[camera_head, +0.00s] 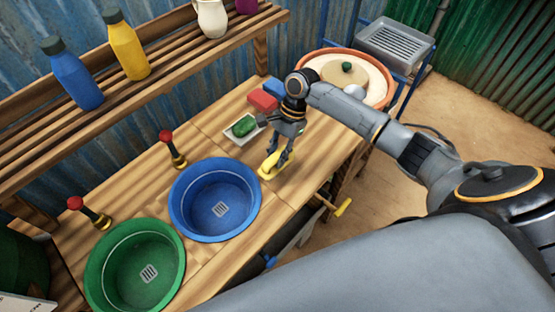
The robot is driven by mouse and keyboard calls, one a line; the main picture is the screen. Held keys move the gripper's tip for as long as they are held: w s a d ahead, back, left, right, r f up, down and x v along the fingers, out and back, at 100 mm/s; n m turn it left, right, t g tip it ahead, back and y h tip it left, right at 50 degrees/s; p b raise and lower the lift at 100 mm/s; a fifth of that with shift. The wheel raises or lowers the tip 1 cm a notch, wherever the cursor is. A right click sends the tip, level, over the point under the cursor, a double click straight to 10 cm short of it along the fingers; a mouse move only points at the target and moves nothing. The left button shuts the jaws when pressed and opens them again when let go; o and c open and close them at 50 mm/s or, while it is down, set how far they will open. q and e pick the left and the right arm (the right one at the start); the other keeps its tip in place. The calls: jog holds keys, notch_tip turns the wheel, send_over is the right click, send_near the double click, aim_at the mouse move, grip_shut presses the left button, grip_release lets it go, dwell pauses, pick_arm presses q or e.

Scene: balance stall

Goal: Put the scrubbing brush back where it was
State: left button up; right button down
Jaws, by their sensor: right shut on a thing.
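My right gripper (279,158) reaches in from the right and points down over the wooden counter. It is shut on a yellow object, which looks like the scrubbing brush (268,171). The brush is just right of the blue basin (214,200), close to its rim. I cannot tell whether it touches the counter or is slightly above it. The fingers hide part of it. A white dish (229,134) with a green sponge or soap (243,127) lies behind the brush. My left gripper is not in view.
A green basin (136,266) and two red-knobbed taps (173,150) are at left. Red (262,100) and blue (275,88) blocks lie behind my gripper. A shelf (200,57) holds bottles. A yellow-ended handle (343,207) sticks out at the front edge. The counter (315,150) right of the brush is clear.

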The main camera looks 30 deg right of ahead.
notch_tip(320, 180, down, 2)
jog(key=shift+f+p, duration=0.2)
jog(key=shift+p, duration=0.2)
jog(key=shift+f, duration=0.3)
jog(key=shift+f, duration=0.1)
jog(key=c, duration=1.1)
grip_release()
jog(key=shift+c, duration=0.2)
jog(key=b+v, duration=0.1)
jog(key=v, duration=1.1)
jog(key=shift+s, duration=0.15)
